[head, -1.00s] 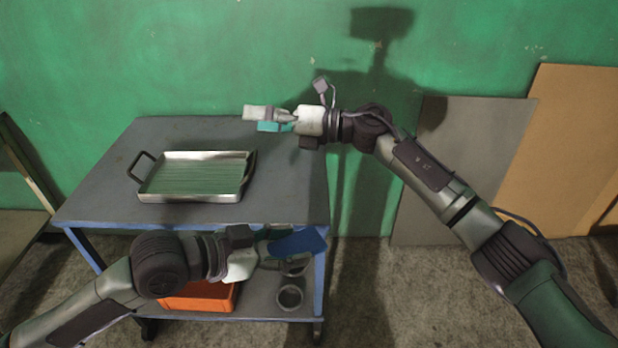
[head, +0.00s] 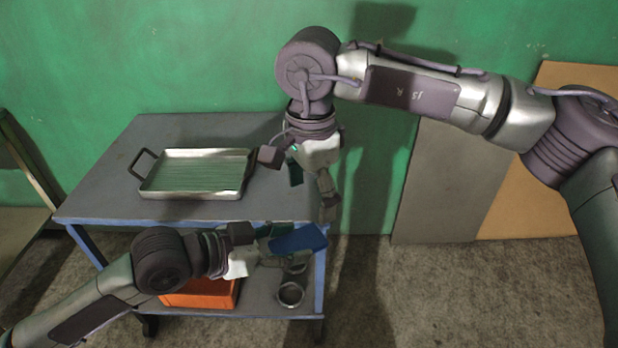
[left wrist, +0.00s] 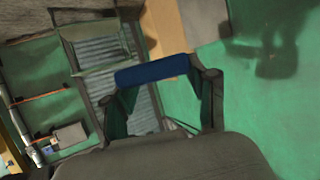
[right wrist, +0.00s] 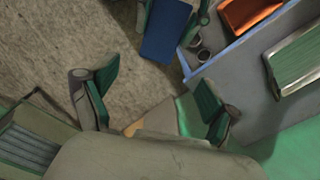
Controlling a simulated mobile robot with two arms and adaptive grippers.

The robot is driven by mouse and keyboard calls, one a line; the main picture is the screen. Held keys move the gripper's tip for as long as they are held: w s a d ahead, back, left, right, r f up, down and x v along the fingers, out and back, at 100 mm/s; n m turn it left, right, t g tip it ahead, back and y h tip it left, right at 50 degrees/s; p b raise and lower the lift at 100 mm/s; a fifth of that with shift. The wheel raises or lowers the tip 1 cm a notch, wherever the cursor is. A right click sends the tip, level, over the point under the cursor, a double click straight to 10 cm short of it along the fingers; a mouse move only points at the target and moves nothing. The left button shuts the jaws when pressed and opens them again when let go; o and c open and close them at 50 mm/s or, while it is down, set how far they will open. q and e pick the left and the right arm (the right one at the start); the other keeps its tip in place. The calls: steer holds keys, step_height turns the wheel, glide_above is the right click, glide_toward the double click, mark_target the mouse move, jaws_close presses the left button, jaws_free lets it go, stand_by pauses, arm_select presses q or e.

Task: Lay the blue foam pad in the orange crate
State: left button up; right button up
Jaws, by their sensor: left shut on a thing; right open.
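The blue foam pad (head: 298,240) is held in front of the cart's right side, above the level of the lower shelf. My left gripper (head: 284,248) is shut on it. In the left wrist view the pad (left wrist: 152,72) spans between the two fingers. The orange crate (head: 205,299) stands on the lower shelf, partly hidden behind my left arm. It also shows at the top of the right wrist view (right wrist: 236,20). My right gripper (head: 312,186) is open and empty, pointing down near the cart's right edge. In the right wrist view the pad (right wrist: 166,30) lies beyond its fingers.
A metal tray (head: 194,193) with a ribbed green inside sits on the cart's grey top (head: 110,197). Grey round cups (head: 291,293) stand on the lower shelf, right of the crate. Grey and tan boards (head: 445,215) lean on the green wall. Floor right of the cart is clear.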

mark_target(310, 234)
step_height(310, 234, down, 9)
steer(key=shift+r, duration=0.15)
steer(key=c, duration=1.2)
arm_select(q)
steer(key=o, duration=0.9)
steer(key=shift+o, duration=0.2)
